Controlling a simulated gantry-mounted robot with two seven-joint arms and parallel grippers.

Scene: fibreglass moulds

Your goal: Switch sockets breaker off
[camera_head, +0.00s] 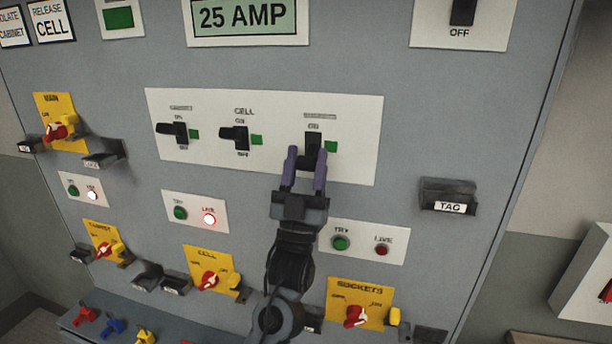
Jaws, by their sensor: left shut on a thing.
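A white breaker panel (265,172) carries three black breakers, each with a green square at its right. My left gripper (305,178) comes up from below, its two purple fingers either side of the lever of the rightmost breaker (313,142), and is shut on it. The fingers hide the lower part of that lever and its lower marking. The label above this breaker is too small to read. The middle breaker (235,135) is labelled CELL. The left breaker (174,131) is clear of the gripper. My right gripper is not in view.
Below are lamp plates; the lamp plate under the gripped breaker (362,242) has a dim LIVE lamp, while the left lamp plate (195,212) has a lit one. A yellow SOCKETS isolator (342,290) with a red knob sits below. A TAG holder (447,194) juts out at right.

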